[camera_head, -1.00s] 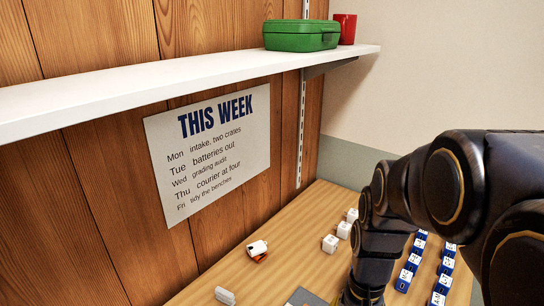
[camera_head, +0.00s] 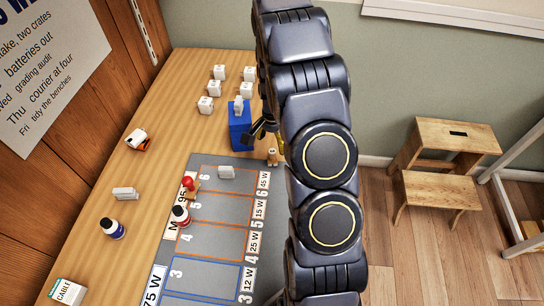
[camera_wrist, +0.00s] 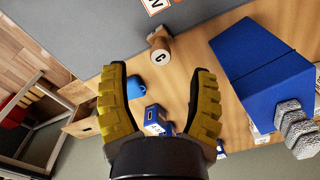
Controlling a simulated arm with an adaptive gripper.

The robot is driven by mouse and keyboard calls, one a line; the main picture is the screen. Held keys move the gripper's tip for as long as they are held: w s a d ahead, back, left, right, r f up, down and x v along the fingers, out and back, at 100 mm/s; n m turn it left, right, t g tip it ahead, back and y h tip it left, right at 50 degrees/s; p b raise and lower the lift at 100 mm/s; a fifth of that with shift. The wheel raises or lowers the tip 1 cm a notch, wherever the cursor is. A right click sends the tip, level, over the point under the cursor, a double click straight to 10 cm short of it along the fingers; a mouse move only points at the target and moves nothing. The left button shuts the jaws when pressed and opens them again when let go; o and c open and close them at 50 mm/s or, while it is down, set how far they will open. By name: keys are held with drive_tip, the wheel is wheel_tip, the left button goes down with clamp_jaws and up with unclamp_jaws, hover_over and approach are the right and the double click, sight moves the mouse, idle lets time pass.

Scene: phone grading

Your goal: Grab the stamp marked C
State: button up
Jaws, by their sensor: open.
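The stamp marked C (camera_wrist: 160,52) is a small wooden piece with a pale end bearing a black letter C. In the wrist view it lies just beyond the fingertips, roughly between them. My gripper (camera_wrist: 161,76) has two yellow ribbed fingers, spread wide with nothing between the pads. In the head view a small wooden piece (camera_head: 272,157), likely the same stamp, stands by the grey mat's far edge. My gripper (camera_head: 260,129) is just beyond it there, partly hidden by my arm.
A stool (camera_head: 445,170) stands right.

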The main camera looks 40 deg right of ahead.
sight(272, 151)
wheel_tip(272, 151, down, 5)
drive_tip(key=shift+d+f, duration=0.1)
clamp_jaws()
